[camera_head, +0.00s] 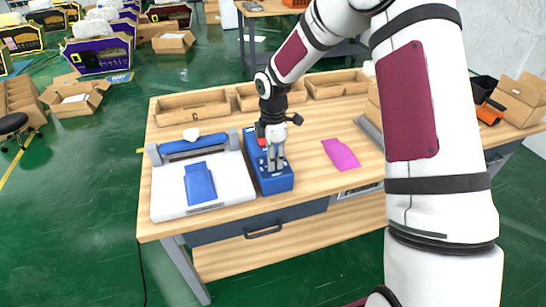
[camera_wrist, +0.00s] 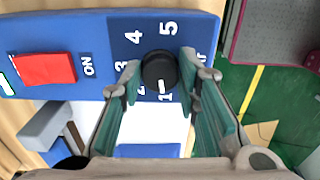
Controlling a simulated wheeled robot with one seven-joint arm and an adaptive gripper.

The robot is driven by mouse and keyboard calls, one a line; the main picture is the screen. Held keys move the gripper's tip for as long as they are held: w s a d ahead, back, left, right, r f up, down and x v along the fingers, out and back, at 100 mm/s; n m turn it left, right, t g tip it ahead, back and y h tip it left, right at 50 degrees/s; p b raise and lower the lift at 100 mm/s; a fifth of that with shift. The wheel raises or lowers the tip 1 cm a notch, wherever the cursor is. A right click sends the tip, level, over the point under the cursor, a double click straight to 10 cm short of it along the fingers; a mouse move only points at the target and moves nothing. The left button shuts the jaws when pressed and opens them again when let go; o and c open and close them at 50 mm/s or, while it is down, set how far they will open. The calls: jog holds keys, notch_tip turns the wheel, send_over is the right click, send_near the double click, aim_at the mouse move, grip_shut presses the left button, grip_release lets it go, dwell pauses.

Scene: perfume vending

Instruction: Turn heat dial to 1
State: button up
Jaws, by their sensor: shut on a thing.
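The heat dial (camera_wrist: 159,70) is a round black knob on a blue control box (camera_head: 275,184). Numbers are printed around it, and its white mark points down in the wrist view, close to the 1. The 2, 3, 4 and 5 also show around it. My gripper (camera_wrist: 160,66) is shut on the dial, with one green-padded finger on each side of it. In the head view, my gripper (camera_head: 275,165) reaches down onto the front part of the box and hides the dial.
A red switch (camera_wrist: 44,69) marked ON sits on the box. A white press machine (camera_head: 230,190) with a blue piece stands left of the box. A pink sheet (camera_head: 341,154) lies to the right. Wooden trays (camera_head: 193,107) line the table's back.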

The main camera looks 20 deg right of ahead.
jog(key=o, duration=1.2)
notch_tip(320, 180, up, 12)
jog(key=shift+f, duration=0.1)
